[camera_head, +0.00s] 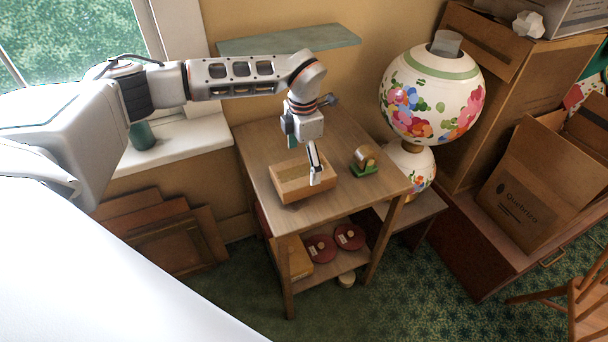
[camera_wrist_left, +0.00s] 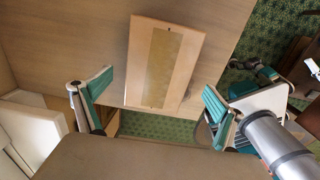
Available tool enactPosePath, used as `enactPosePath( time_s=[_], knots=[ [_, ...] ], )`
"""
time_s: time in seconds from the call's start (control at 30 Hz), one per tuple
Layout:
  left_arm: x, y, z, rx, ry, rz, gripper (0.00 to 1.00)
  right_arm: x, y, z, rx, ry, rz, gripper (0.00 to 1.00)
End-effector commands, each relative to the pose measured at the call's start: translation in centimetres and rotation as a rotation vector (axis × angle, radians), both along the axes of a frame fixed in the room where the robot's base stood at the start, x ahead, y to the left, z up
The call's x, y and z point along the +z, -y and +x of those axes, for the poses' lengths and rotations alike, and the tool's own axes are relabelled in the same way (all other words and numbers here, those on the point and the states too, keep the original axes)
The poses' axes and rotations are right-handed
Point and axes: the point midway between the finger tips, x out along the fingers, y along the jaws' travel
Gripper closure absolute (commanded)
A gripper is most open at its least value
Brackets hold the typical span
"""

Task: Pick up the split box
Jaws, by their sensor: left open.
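The split box (camera_head: 291,190) is a light wooden, open-topped box on the small wooden table. In the left wrist view the box (camera_wrist_left: 143,60) is a pale brown block with a darker olive strip along its middle. My left gripper (camera_head: 309,172) reaches down over the right part of the box in the head view. In the left wrist view my left gripper (camera_wrist_left: 155,103) is open, its teal-padded fingers apart with nothing held between them. The box lies mostly beyond the fingertips in that view. I cannot tell whether a finger touches it.
A tape dispenser (camera_head: 364,162) with a green base stands right of the box on the table (camera_head: 341,203). A large floral lamp (camera_head: 432,96) stands behind to the right. Cardboard boxes (camera_head: 524,196) fill the right side. The table's front strip is clear.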

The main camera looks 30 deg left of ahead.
Motion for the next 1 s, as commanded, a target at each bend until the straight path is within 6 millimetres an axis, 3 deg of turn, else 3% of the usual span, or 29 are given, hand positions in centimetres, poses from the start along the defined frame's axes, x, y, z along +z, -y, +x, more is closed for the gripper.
enactPosePath(
  time_s=[0.3,0.67,0.87,0.9,1.0],
  knots=[
    [-4.3,-0.2,-0.1,0.001,-0.002,-0.001,0.04,-0.3,0.0,0.3,0.0,0.002,-0.001,0.6],
    [-5.1,-0.2,0.0,0.0,0.0,-0.001,0.04,0.4,0.0,0.8,-0.001,0.018,0.001,0.6],
    [-5.1,-0.2,0.0,0.0,0.0,-0.001,0.56,0.3,0.1,0.8,-0.001,0.016,0.001,0.6],
    [-5.1,-0.2,0.0,0.0,0.0,-0.001,0.61,0.3,0.1,0.7,-0.001,0.015,0.0,0.6],
    [-5.0,-0.2,0.1,0.0,0.002,-0.002,0.61,0.1,0.1,0.6,-0.001,0.012,0.0,0.6]
  ],
)
